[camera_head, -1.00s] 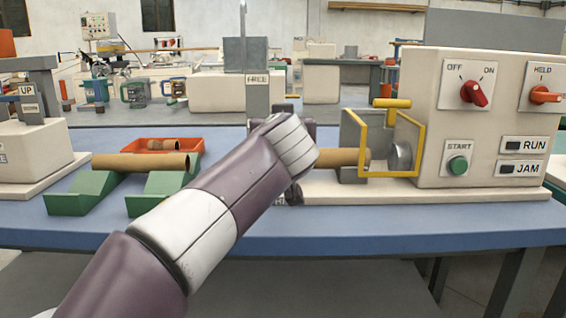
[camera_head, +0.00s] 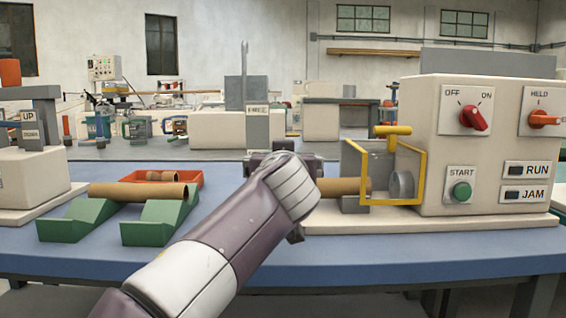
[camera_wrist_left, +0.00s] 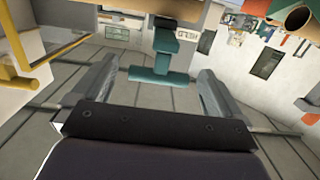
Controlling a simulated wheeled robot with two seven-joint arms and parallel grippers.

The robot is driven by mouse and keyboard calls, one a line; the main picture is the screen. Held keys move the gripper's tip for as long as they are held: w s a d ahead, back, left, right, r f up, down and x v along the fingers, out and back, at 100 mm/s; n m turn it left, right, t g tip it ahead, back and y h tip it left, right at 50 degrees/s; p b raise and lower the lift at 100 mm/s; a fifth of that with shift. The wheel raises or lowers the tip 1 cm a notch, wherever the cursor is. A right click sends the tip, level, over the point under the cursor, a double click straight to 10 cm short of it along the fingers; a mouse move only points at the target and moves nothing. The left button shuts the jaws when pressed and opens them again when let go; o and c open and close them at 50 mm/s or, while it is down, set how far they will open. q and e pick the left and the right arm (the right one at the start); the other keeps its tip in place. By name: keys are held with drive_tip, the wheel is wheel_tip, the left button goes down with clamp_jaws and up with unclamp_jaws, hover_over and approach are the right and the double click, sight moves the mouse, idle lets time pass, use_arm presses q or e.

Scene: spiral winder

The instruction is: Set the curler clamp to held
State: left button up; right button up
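The curler clamp's grey upright post (camera_head: 257,130) carries a FREE label (camera_head: 257,109) and a tall grey bar above it. My left gripper (camera_wrist_left: 152,92) is at the foot of the post in the head view, where my own wrist hides its fingers. In the left wrist view its two grey fingers are spread apart. A teal T-shaped handle (camera_wrist_left: 164,60) shows between and beyond the fingertips, with a gap on both sides. A HELD label (camera_wrist_left: 186,23) is upside down near the handle. I cannot tell whether anything touches the handle. My right gripper is not in view.
Right of my wrist, a brown tube (camera_head: 342,187) lies beside a yellow-framed guard (camera_head: 421,170) on the cream machine (camera_head: 420,110). On the left, another tube (camera_head: 138,190) rests on green cradles (camera_head: 150,232) before an orange tray (camera_head: 192,179). The blue table front is clear.

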use_arm(q)
drive_tip(key=s+r, duration=0.1)
drive_tip(key=s, duration=1.1)
drive_tip(key=shift+s, duration=0.35)
